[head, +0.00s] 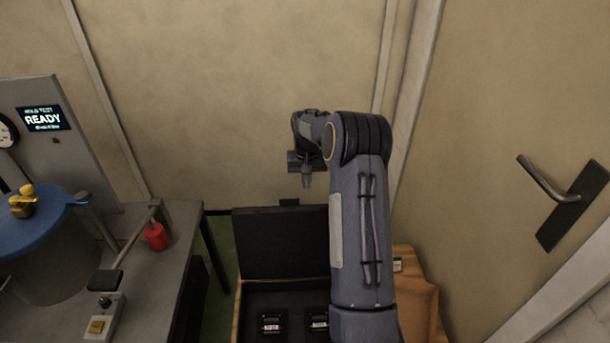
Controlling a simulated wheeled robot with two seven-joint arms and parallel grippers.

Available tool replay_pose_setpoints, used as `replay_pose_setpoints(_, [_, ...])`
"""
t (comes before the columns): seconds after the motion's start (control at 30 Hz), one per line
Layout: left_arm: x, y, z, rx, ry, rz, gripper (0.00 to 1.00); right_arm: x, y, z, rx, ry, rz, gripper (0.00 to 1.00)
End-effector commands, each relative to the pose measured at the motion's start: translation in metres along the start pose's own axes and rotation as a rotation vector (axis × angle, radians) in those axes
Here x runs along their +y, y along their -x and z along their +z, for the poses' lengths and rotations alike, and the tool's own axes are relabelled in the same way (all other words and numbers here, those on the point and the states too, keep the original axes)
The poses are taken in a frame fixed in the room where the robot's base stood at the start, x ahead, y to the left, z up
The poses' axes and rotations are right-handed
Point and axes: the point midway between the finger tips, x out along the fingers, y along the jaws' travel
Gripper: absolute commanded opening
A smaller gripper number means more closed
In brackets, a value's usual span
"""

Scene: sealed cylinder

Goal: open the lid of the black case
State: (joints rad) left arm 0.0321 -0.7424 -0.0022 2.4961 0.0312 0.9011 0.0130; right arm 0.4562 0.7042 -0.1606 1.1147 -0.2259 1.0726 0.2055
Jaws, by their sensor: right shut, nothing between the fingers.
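The black case (258,300) is low in the middle of the head view, partly hidden by my right arm. Its lid (275,245) stands raised at the back, and the dark inside shows. Two small black labelled units (271,322) and (317,320) lie in it. My right gripper (307,182) points down, shut and empty. In the picture it is above the lid's top edge and looks apart from it. My left gripper is not in view.
A grey bench (165,275) on the left holds a blue-topped cylinder (45,222), a red part (156,237) and a small switch box (103,318). A panel screen (44,119) reads READY. A door with a handle (545,180) is at right. A brown box (415,290) sits beside my arm.

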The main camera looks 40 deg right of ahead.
Motion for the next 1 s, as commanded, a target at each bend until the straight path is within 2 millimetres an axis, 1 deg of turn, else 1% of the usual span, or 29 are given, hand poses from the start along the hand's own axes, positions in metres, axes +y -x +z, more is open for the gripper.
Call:
replay_pose_setpoints(0.03, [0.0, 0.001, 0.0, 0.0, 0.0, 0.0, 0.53, 0.0, -0.013, 0.001, -0.005, 0.0, 0.001, 0.0])
replay_pose_setpoints(0.1, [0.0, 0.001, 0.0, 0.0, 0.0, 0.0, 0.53, 0.001, -0.028, 0.001, -0.004, -0.001, 0.001, 0.0])
replay_pose_setpoints(0.23, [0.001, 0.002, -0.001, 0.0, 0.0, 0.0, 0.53, 0.0, -0.054, 0.001, -0.004, -0.001, 0.0, 0.0])
replay_pose_setpoints(0.27, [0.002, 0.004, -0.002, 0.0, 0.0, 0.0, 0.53, 0.0, -0.045, 0.006, 0.001, -0.001, -0.002, 0.0])
replay_pose_setpoints(0.3, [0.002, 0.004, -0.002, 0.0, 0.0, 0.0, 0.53, 0.0, -0.042, 0.013, 0.001, -0.001, -0.001, 0.0])
replay_pose_setpoints(0.4, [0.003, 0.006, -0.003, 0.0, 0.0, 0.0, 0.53, 0.0, -0.039, 0.025, 0.0, -0.001, -0.001, 0.0])
replay_pose_setpoints(0.53, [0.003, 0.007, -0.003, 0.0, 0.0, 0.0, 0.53, 0.0, -0.037, 0.034, 0.0, -0.003, -0.001, 0.0])
replay_pose_setpoints(0.7, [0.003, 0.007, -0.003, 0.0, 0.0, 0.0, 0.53, 0.0, -0.036, 0.038, 0.001, -0.002, -0.001, 0.0])
replay_pose_setpoints(1.0, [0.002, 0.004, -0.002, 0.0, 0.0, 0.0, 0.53, -0.001, -0.036, 0.038, 0.01, -0.001, -0.001, 0.0])
